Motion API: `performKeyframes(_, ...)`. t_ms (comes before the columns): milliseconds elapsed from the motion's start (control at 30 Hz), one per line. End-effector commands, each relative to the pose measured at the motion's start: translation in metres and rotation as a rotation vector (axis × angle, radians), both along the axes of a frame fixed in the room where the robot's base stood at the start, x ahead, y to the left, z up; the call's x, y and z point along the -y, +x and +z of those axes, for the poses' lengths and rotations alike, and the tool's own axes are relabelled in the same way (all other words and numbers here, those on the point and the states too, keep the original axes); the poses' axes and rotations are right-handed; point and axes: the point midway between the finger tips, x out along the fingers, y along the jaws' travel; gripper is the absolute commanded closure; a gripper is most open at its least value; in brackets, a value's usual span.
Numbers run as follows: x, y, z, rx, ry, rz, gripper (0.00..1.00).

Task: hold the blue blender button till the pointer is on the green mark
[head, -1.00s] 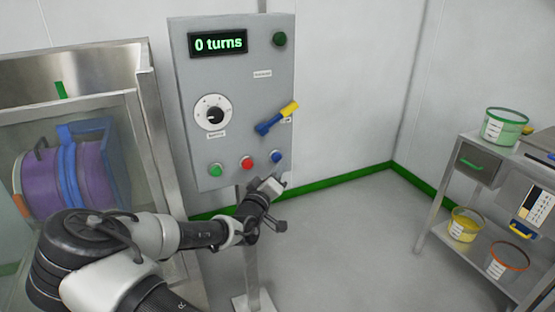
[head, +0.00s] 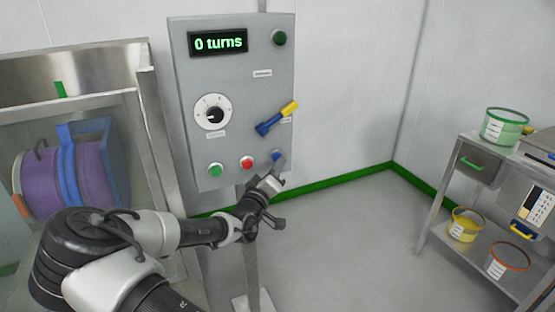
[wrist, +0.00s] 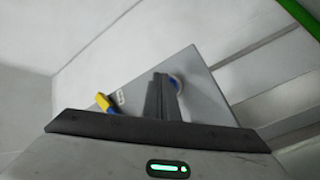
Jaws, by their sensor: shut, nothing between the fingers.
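The blue blender button (head: 276,155) is at the lower right of the grey control panel (head: 240,90), right of the red and green buttons. My gripper (head: 280,164) is shut and empty, its tips overlapping the button's lower edge in the head view. In the wrist view the fingers (wrist: 160,97) point at the panel, just left of the partly hidden button (wrist: 177,84). I cannot tell whether they touch or press it. The purple blender drum (head: 39,183) with a blue band sits behind glass. A green mark (head: 60,89) is above it. I cannot clearly make out the pointer.
The panel display (head: 219,42) reads "0 turns". A white dial (head: 204,116) and a blue-yellow lever (head: 268,125) are above the buttons; the lever is near my gripper. A steel cart (head: 440,205) with tubs stands at the right. The floor between is clear.

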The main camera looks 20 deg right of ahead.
Motion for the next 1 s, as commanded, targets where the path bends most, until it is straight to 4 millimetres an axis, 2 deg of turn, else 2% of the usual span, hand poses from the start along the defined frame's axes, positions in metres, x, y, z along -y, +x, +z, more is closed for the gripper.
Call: performKeyframes(1000,-0.001,0.01,0.0,0.0,0.0,0.0,1.0)
